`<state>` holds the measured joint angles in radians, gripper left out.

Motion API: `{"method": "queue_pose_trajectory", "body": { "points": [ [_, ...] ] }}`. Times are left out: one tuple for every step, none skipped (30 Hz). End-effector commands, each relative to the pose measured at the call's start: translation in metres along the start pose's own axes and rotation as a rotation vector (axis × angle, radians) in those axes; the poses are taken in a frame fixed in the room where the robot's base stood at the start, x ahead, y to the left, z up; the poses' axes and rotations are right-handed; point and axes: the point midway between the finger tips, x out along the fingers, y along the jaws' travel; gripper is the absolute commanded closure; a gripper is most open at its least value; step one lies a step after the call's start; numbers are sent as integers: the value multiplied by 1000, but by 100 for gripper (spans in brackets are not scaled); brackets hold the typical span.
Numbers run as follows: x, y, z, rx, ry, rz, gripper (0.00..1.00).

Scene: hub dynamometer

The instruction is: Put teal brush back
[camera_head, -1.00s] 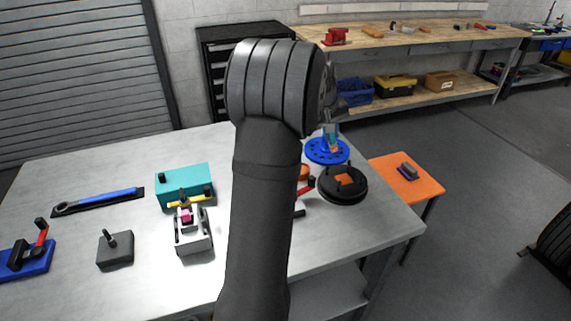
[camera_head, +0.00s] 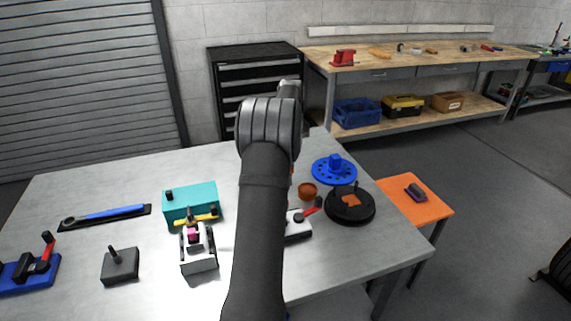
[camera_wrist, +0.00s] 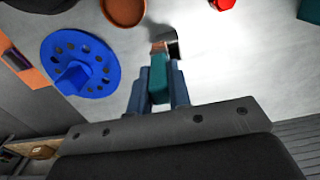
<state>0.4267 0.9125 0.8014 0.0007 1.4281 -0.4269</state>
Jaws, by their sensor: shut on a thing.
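The teal brush (camera_wrist: 158,78) is between the two blue fingers of my gripper (camera_wrist: 156,88) in the wrist view. My gripper is shut on its teal handle, and a copper-coloured band and a dark tip show beyond the fingers. The brush is over the grey table, to the right of the blue hub disc (camera_wrist: 80,65) in that view. In the head view my own arm hides the gripper and the brush. The blue disc (camera_head: 334,171) stands there at the table's far right, with a raised block at its centre.
An orange-brown round dish (camera_head: 307,191) sits by the blue disc, and also shows in the wrist view (camera_wrist: 125,10). A black round fixture (camera_head: 350,206) stands in front of the disc. A teal block (camera_head: 189,202) is left of my arm. The table's back left is clear.

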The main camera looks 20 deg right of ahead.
Motion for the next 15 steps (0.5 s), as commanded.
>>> {"method": "queue_pose_trajectory", "body": {
  "points": [
    [5,-5,-7,-2,0,0,100],
    [7,-6,-9,-2,0,0,100],
    [9,-9,-12,-1,0,0,100],
    [11,-10,-14,0,0,0,100],
    [11,-11,-15,0,0,0,100],
    [12,-12,-16,0,1,1,100],
    [12,-12,-17,1,1,1,100],
    [12,-12,-17,1,1,1,100],
    [13,-12,-17,1,1,1,100],
    [15,-12,-17,1,1,1,100],
    [17,-12,-16,1,0,0,100],
    [22,-12,-16,1,0,0,100],
    [26,-12,-16,1,-1,0,100],
    [30,-12,-16,1,-1,0,100],
    [36,-12,-16,1,-1,0,100]
  ]
}}
